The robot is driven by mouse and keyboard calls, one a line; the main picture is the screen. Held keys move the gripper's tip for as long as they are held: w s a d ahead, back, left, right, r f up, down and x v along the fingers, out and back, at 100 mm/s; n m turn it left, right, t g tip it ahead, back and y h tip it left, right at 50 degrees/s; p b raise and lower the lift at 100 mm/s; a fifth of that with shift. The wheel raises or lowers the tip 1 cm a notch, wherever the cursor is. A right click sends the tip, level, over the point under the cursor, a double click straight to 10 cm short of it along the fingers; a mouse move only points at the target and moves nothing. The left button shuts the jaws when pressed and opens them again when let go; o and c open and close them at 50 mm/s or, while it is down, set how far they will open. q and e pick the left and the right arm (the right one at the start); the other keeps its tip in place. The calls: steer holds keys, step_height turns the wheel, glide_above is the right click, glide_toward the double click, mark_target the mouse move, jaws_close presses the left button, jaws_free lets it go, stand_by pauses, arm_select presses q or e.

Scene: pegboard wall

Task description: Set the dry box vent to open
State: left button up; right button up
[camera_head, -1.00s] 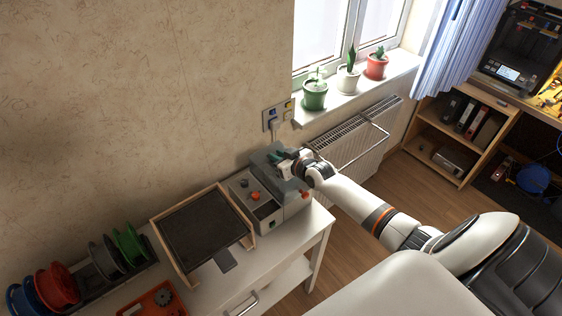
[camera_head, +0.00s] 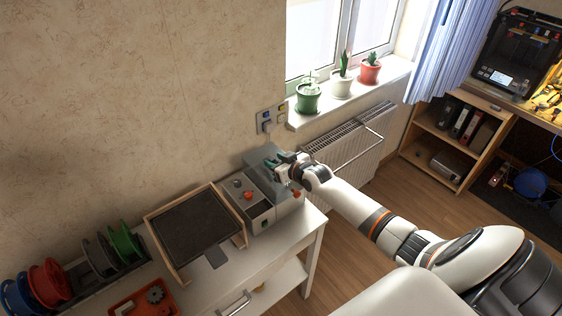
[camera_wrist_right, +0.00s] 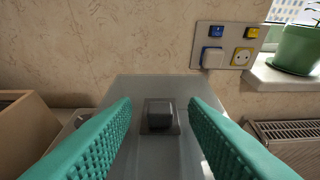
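The dry box appears to be the grey box (camera_head: 258,157) at the right end of the white table by the wall. In the right wrist view its grey top (camera_wrist_right: 150,88) carries a small dark block-like knob (camera_wrist_right: 158,113) on a square plate, which I take for the vent control. My right gripper (camera_head: 281,161) is over the box top. In the wrist view its teal ribbed fingers (camera_wrist_right: 160,103) are spread, with the knob between them in the picture and a gap on each side. No vent marking can be read. My left gripper is not in view.
An orange-red knob (camera_head: 248,195) sits on the panel in front. A wooden-framed dark tray (camera_head: 152,237) and filament spools (camera_head: 50,283) stand left. A wall socket panel (camera_head: 270,117), potted plants (camera_head: 308,99) and a radiator (camera_head: 350,150) are behind and right.

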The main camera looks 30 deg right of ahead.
steer(key=v, duration=1.2)
steer(key=shift+b, duration=0.35)
steer(key=shift+d+f, duration=0.1)
steer(key=shift+f, duration=0.05)
